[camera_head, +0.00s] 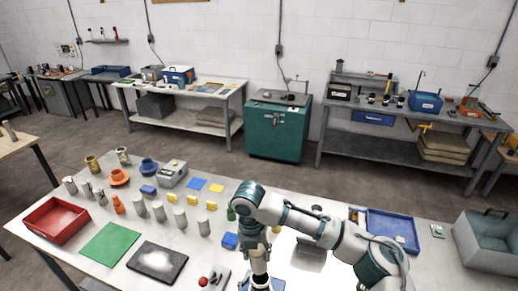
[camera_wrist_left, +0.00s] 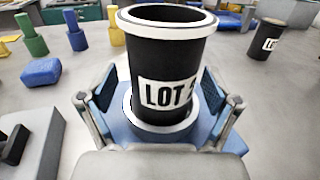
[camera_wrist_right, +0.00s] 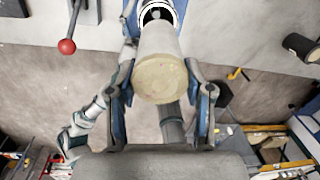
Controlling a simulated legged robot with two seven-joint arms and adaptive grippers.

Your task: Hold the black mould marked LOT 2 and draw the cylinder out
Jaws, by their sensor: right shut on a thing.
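The black mould marked LOT 2 (camera_wrist_left: 158,60) stands upright in the left wrist view, with a white rim and an open top that shows no cylinder. The fingers of my left gripper (camera_wrist_left: 158,90) are on both sides of it; whether they press on it is unclear. My right gripper (camera_wrist_right: 160,92) is shut on the pale cylinder (camera_wrist_right: 160,75), whose end faces the camera. Beyond it shows the mould's rim and dark mouth (camera_wrist_right: 157,13). The cylinder's far end overlaps the mould in this view. In the head view my right arm covers much of this spot.
A second black mould (camera_wrist_left: 265,40) stands at the right. A blue block (camera_wrist_left: 41,72) and several coloured pegs are at the left. A red-knobbed lever (camera_wrist_right: 67,46) is nearby. The table also holds a red tray (camera_head: 57,219), a green mat (camera_head: 110,243) and a blue tray (camera_head: 393,230).

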